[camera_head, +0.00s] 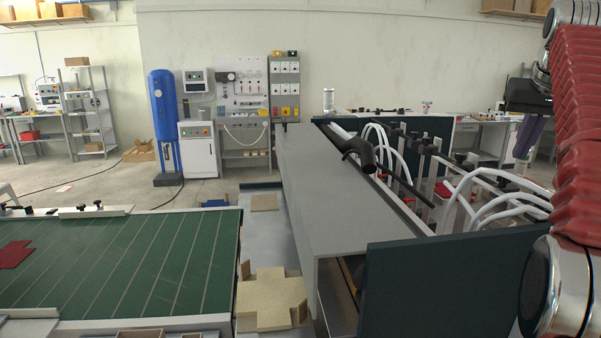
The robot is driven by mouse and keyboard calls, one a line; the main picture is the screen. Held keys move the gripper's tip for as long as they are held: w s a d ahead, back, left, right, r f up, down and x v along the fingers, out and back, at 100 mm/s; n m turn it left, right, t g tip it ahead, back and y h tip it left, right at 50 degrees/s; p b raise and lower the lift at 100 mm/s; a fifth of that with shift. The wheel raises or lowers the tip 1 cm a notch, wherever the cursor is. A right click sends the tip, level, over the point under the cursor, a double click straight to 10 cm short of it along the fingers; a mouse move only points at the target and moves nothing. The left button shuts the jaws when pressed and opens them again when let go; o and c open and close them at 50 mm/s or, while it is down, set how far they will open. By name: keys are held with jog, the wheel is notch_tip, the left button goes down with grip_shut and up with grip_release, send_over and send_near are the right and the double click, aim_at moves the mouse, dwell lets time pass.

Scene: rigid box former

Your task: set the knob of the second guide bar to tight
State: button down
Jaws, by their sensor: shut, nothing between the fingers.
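Small black knobs (98,204) sit on light metal bars along the back edge of the green belt table (150,265) at left. More dark knobs (426,143) stand on a row of upright bars at right, behind the long grey cover. I cannot tell which is the second guide bar's knob, nor read any knob's setting. My gripper (521,153) hangs at the upper right, pointing down with its fingers shut and empty. It appears apart from the knobs, though its depth is hard to judge.
The long grey cover (325,190) and a dark panel (440,275) fill the middle. White hoses (485,182) and a black pipe (360,152) crowd the area at right. Tan cardboard blanks (268,298) lie between belt and cover. The floor behind the belt is mostly open.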

notch_tip(320, 180, down, 6)
jog(key=shift+f, duration=0.25)
dwell(0.8)
jog(key=shift+w, duration=0.15)
dwell(0.6)
jog(key=shift+w+a, duration=0.35)
jog(key=shift+a, duration=0.5)
dwell(0.6)
jog(key=shift+s+a, duration=0.1)
jog(key=shift+s, duration=0.1)
jog(key=shift+s+a, duration=0.1)
jog(key=shift+s, duration=0.05)
jog(key=shift+r, duration=0.1)
dwell(0.3)
notch_tip(320, 180, up, 6)
jog(key=shift+f, duration=0.1)
dwell(0.7)
